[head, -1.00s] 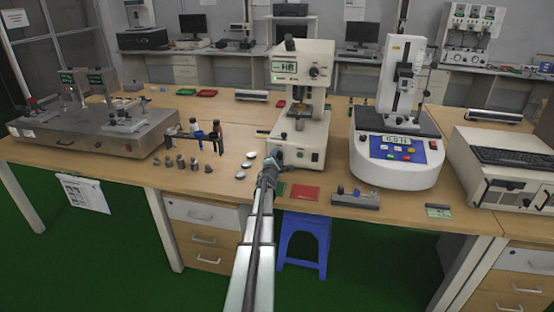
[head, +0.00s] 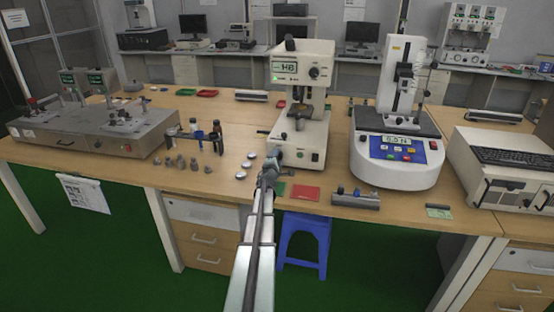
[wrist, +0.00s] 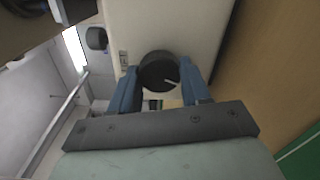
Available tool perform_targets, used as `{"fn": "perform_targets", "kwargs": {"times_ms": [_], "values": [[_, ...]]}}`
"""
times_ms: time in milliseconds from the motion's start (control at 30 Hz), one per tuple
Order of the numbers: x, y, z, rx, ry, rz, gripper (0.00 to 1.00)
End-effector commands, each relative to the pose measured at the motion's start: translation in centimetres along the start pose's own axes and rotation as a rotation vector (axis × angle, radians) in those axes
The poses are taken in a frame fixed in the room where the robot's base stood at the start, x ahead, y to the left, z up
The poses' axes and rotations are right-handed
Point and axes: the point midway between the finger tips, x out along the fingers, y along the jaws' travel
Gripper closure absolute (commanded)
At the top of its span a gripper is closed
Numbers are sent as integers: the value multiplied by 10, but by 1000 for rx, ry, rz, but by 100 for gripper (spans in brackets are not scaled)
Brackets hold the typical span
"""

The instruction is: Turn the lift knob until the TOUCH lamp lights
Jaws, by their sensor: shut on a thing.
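The lift knob (wrist: 158,72) is round and black with a white pointer line and sits on the pale front of the hardness tester (head: 310,140). In the wrist view my gripper (wrist: 160,82) is shut on the knob, with one blue finger on each side. The white line points toward the lower right. In the head view my gripper (head: 270,168) is at the tester's lower left front and hides the knob. The tester's upper panel shows an HB display (head: 288,66). A small green light is at its left, but the labels are too small to read, so I cannot tell which is the TOUCH lamp.
Metal discs (head: 241,176) lie left of the tester, near several small weights (head: 182,163). A red mat (head: 305,193) lies at the bench's front edge. A white test stand (head: 395,165) stands to the right. A blue stool (head: 305,240) is below the bench.

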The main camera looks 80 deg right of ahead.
Motion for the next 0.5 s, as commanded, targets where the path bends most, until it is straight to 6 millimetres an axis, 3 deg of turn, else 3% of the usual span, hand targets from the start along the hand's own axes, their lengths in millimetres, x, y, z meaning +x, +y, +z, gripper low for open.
{"fn": "perform_targets", "kwargs": {"times_ms": [33, 67, 100, 333, 500], "values": [[0, 1, 2, 0, -6, 3, 84], [0, 1, 2, 0, -6, 3, 52], [0, 1, 2, 0, -5, 2, 48], [0, 0, 1, -1, -3, 1, 27], [0, 0, 1, -1, -2, 1, 27]]}}
